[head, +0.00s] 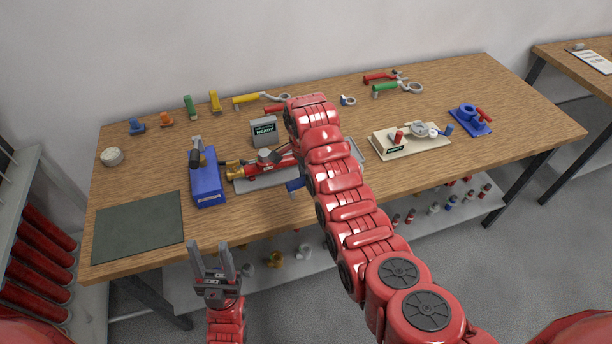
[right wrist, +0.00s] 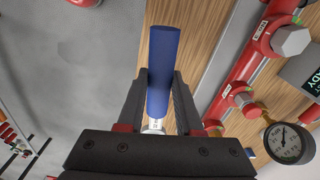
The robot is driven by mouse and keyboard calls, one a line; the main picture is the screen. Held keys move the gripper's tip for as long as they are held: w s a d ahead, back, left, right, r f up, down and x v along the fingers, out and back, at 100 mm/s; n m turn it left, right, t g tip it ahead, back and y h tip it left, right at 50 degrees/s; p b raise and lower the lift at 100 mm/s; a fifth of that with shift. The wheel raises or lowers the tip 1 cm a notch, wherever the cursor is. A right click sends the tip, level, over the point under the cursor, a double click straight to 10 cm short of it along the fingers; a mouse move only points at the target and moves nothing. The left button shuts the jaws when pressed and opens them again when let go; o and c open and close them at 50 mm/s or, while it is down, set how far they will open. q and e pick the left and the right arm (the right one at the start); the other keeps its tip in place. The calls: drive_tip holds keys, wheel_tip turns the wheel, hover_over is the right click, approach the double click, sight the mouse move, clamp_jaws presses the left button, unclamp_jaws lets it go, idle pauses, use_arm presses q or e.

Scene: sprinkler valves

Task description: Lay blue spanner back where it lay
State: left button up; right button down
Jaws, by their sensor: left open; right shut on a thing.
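The blue spanner shows in the right wrist view as a blue handle (right wrist: 164,62) with a bit of bright metal at its lower end. My right gripper (right wrist: 160,85) is shut on it. In the head view a short piece of the blue handle (head: 295,185) sticks out left of my right arm, over the front part of the table; the rest of the spanner and the right gripper are hidden behind the arm. My left gripper (head: 214,262) is open and empty in front of the table's front edge.
A red pipe assembly (head: 262,170) with a gauge (right wrist: 287,143) lies close by. Yellow (head: 250,98), red (head: 380,77) and green (head: 388,89) spanners lie at the back. A valve board (head: 412,142) is right.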

drive_tip(key=shift+s+a+f+b, duration=0.1)
drive_tip(key=shift+f+b, duration=0.2)
drive_tip(key=shift+b, duration=0.35)
drive_tip(key=shift+f+b, duration=2.15)
drive_tip(key=shift+f, duration=2.1)
drive_tip(key=c, duration=0.5)
unclamp_jaws()
drive_tip(key=shift+b, duration=0.3)
